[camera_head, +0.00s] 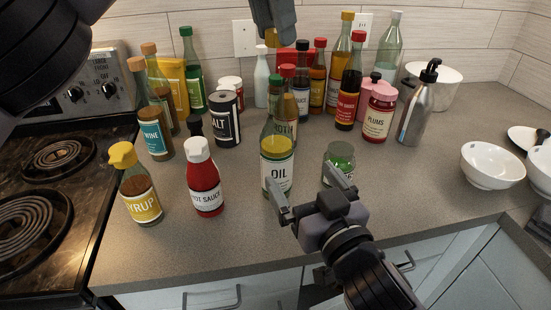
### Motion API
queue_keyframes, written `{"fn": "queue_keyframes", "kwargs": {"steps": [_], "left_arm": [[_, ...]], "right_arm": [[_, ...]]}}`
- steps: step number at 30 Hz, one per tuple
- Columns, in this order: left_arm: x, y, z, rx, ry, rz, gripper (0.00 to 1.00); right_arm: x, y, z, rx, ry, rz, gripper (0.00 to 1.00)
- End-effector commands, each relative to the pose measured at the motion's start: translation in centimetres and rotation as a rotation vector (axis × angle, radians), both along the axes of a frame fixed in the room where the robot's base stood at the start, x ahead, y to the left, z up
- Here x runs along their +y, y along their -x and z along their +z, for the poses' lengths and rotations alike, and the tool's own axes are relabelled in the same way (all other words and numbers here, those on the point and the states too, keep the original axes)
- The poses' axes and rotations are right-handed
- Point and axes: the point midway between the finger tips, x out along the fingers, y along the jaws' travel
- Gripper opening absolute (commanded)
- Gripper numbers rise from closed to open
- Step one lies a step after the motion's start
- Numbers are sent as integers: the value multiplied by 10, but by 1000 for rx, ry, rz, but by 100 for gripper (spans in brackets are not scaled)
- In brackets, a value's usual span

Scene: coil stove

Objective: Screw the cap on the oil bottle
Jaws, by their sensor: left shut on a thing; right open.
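The oil bottle (277,170), clear with a white OIL label, stands upright on the counter near its front edge. Its neck is hard to tell apart from the bottles behind it, and no cap shows on it. My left gripper (272,40) hangs at the top centre, above and behind the oil bottle in the picture. It is shut on a small yellow cap (272,38), held apart from the bottle. My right gripper (308,187) is open and empty just right of the oil bottle. Its left finger overlaps the bottle's lower right edge; contact cannot be told.
The hot sauce (206,188) and syrup (142,195) stand left of the oil bottle. A small green jar (340,157) is behind my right gripper. Several tall bottles crowd the back. The stove (40,200) is left, white bowls (492,166) right. Counter is free at centre right.

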Motion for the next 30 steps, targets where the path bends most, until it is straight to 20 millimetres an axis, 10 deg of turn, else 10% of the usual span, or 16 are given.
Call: {"fn": "queue_keyframes", "kwargs": {"steps": [30], "left_arm": [[0,0,0,1,0,-1,9]], "right_arm": [[42,-106,0,1,1,1,98]]}}
